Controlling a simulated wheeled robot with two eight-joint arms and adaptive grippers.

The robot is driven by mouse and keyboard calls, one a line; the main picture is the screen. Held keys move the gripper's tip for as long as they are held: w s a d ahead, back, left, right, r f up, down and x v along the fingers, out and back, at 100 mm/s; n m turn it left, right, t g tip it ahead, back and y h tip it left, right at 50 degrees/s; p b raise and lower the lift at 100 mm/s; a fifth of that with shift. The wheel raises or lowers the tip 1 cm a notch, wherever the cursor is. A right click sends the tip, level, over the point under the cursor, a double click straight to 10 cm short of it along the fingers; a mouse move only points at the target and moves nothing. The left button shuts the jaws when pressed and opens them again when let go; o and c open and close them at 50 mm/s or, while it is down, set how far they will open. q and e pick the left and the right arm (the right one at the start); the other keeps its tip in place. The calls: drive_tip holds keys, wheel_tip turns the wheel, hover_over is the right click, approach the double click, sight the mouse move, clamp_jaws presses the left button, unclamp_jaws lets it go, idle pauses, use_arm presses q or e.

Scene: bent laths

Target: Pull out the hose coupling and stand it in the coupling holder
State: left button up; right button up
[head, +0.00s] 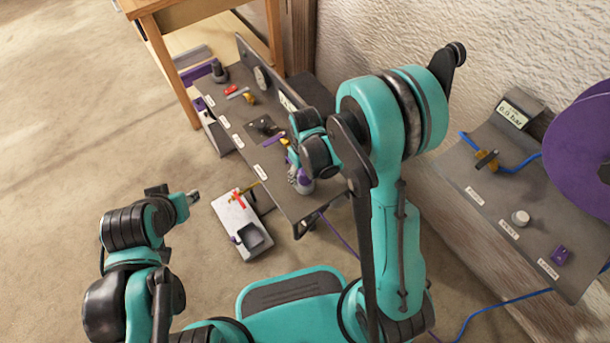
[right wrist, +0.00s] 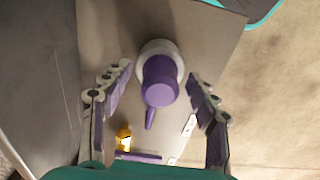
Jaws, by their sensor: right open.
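A purple cylindrical part with a narrow tapered tip, which looks like the hose coupling (right wrist: 160,80), sits in a pale round collar (right wrist: 158,48) in the right wrist view. My right gripper (right wrist: 160,76) is open, with one finger on each side of the part and visible gaps to both. In the head view, my right gripper (head: 299,176) is over the near end of the grey bench, largely hiding the part. My left gripper (head: 192,197) is away to the left; its jaw state is unclear. I cannot tell which fixture is the coupling holder.
The grey bench (head: 228,118) carries labels, a dark plate (head: 263,128) and small coloured parts. A white tray (head: 240,222) stands on the floor beside it. A purple hose (head: 341,236) hangs below. A wall panel (head: 480,190) with a purple reel (head: 585,150) is at right.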

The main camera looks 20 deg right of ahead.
idle(0.4)
clamp_jaws()
drive_tip(key=shift+r+p, duration=2.1)
drive_tip(key=shift+r, duration=0.95)
